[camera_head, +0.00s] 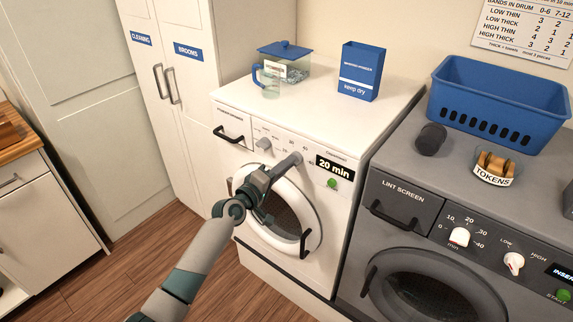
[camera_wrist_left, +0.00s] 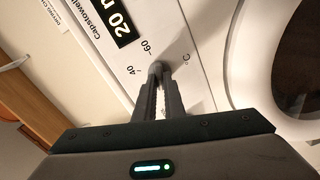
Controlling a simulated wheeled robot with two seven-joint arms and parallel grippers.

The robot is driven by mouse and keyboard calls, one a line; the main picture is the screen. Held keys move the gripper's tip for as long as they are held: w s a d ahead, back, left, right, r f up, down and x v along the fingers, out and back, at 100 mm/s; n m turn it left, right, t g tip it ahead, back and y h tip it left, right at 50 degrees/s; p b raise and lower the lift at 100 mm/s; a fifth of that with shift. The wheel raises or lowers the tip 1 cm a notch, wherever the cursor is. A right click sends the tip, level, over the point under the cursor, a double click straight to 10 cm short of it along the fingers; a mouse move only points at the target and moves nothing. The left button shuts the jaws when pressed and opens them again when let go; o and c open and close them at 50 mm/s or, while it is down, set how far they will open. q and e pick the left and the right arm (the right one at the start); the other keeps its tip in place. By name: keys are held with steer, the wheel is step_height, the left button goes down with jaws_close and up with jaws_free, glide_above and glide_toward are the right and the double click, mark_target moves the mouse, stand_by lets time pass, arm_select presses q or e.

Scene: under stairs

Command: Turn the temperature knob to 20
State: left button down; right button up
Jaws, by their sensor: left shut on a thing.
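The white washing machine (camera_head: 240,115) has a control panel with two knobs, a "20 min" display (camera_head: 335,168) and a green button (camera_head: 331,183). My left gripper (camera_head: 296,159) reaches the panel just left of the display and is shut on the temperature knob. In the left wrist view my left gripper (camera_wrist_left: 158,75) has its fingers closed together at the dial (camera_wrist_left: 155,66), beside the marks 40, 60 and °C. The fingers hide most of the knob, so its pointer cannot be read. My right gripper is not in view.
Another knob (camera_head: 263,143) sits left of my gripper on the panel. The round door (camera_head: 285,215) is below. A blue powder box (camera_head: 360,70) and a clear lidded container (camera_head: 285,62) stand on top. A grey dryer (camera_head: 405,170) with a blue basket (camera_head: 495,100) is at right.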

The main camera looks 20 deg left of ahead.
arm_select(q)
steer(key=n, duration=0.3)
steer(key=shift+n, duration=0.3)
stand_by(0.4)
steer(key=c, duration=1.8)
jaws_free()
steer(key=shift+f, duration=0.1)
steer(key=shift+c, duration=0.2)
steer(key=shift+s+a, duration=0.1)
steer(key=b+v, duration=0.3)
steer(key=v, duration=1.4)
